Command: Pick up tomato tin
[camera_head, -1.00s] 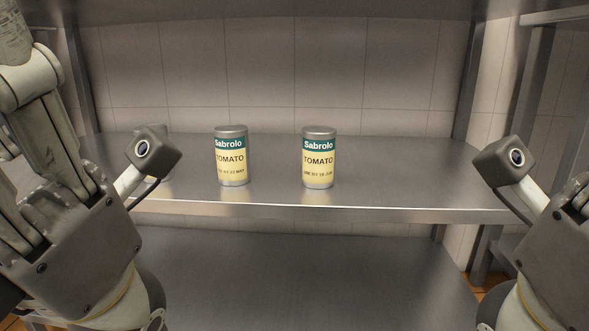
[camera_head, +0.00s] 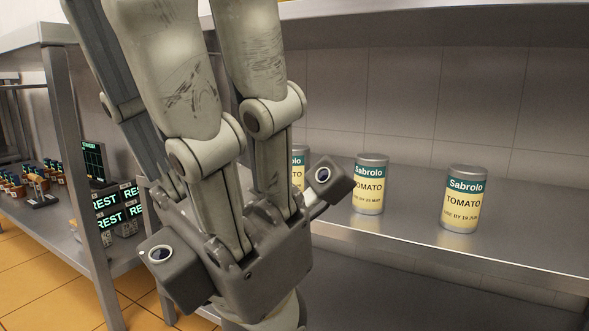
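Two tomato tins with green and yellow "Sabrolo" labels stand upright on the metal shelf (camera_head: 545,245). The middle tin (camera_head: 369,187) has a date that seems to end in MAY. The right tin (camera_head: 463,202) has one ending in JUN. A third tin (camera_head: 299,165) of the same look is mostly hidden behind my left gripper. My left gripper (camera_head: 190,22) is large in front of the shelf, fingers pointing up and spread, with nothing seen between them. Its fingertips are cut off by the top edge. My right gripper is out of view.
A steel post (camera_head: 75,150) stands left of the shelf. Beyond it, a lower counter holds dark boxes with green "REST" lettering (camera_head: 118,208) and several small items (camera_head: 38,186). A tiled wall (camera_head: 400,100) closes the back. An upper shelf (camera_head: 450,22) hangs above the tins.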

